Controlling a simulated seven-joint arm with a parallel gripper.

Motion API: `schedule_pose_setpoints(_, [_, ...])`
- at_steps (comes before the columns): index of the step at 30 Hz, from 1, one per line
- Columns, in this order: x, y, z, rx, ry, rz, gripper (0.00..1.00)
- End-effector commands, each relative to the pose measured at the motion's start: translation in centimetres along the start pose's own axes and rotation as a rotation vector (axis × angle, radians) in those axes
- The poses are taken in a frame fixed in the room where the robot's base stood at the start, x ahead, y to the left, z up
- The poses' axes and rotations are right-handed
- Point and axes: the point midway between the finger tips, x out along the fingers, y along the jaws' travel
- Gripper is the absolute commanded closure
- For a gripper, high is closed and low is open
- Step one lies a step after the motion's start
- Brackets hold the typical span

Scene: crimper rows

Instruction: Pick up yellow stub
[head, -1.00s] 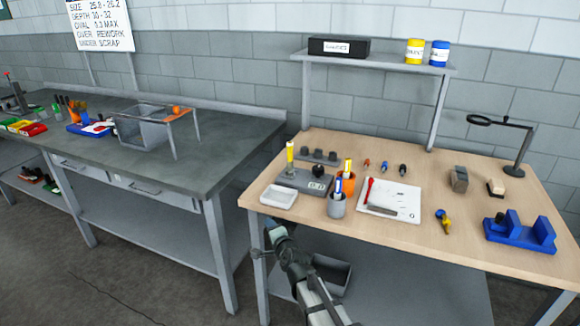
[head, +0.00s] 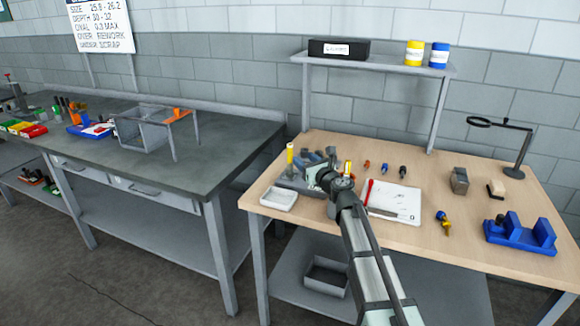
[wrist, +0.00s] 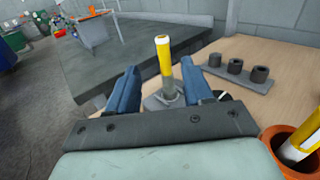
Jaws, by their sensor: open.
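A yellow stub (head: 291,153) stands upright on a grey block at the left of the wooden bench. In the wrist view the stub (wrist: 165,58) has a yellow body with a white band, a grey lower part, and its foot on the grey base. My gripper (head: 316,157) is open and empty, to the right of the stub in the head view. In the wrist view its two blue fingers (wrist: 160,82) show on either side of the stub, which stands beyond them. The arm hides part of the grey block and the cups.
An orange cup (wrist: 284,158) holding a yellow and white piece is close on the right. A rack of dark cylinders (wrist: 235,80) is behind. A white tray (head: 279,199) lies at the bench's front left. A white sheet (head: 400,198) lies to the right.

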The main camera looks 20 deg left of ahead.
Motion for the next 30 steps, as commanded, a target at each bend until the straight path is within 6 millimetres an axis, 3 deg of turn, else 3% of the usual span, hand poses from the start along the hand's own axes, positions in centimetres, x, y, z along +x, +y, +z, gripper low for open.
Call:
schedule_pose_setpoints(5, [0.6, -0.6, 0.4, 0.035, -0.009, 0.005, 0.49])
schedule_pose_setpoints(15, [5.2, -0.6, 0.4, 0.032, -0.008, 0.004, 0.49])
schedule_pose_setpoints(23, [6.5, -0.5, 0.4, 0.031, -0.008, 0.003, 0.49])
schedule_pose_setpoints(30, [9.5, -0.5, 0.4, 0.03, -0.007, 0.004, 0.49])
